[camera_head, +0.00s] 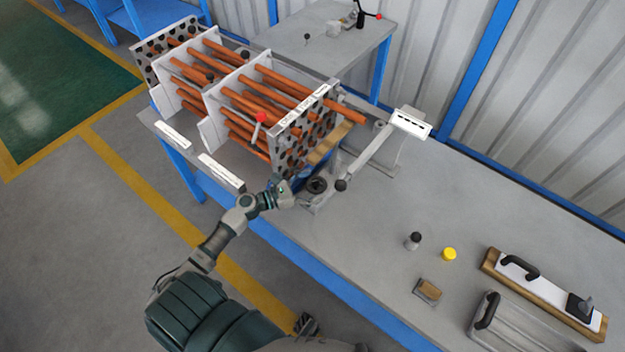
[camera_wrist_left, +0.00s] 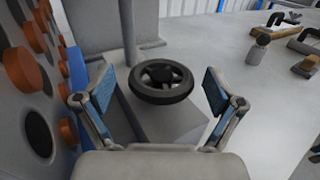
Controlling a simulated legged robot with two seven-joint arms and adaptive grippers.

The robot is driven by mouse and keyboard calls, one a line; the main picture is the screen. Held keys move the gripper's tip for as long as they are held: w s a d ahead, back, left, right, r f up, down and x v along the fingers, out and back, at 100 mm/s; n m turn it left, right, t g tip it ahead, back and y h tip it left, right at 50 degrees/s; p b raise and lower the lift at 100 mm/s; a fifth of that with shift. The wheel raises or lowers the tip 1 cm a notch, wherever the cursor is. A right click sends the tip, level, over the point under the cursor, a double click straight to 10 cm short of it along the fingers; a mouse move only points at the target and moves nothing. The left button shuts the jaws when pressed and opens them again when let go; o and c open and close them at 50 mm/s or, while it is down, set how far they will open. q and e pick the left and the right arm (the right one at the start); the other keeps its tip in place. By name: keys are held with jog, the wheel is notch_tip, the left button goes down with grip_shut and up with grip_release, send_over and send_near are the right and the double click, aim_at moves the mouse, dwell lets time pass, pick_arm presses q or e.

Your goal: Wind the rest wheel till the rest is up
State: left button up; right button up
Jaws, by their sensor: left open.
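The rest wheel (camera_wrist_left: 161,80) is a dark spoked handwheel with a round hub, on top of a grey block (camera_wrist_left: 165,122). In the left wrist view it lies between the two blue-padded fingers of my left gripper (camera_wrist_left: 158,98), which is open and apart from the wheel on both sides. In the head view the wheel (camera_head: 316,185) sits at the near end of the tube bundle, just right of my left gripper (camera_head: 291,192). The wooden-topped rest (camera_head: 330,143) stands beside the bundle's end plate; whether it touches the tubes I cannot tell.
The tube bundle (camera_head: 265,95) with its perforated plate (camera_head: 297,135) stands close left of the wheel.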

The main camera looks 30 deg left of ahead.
aim_at(312, 184)
pick_arm(q)
notch_tip(312, 184, up, 9)
jog(key=shift+r, duration=0.2)
dwell(0.6)
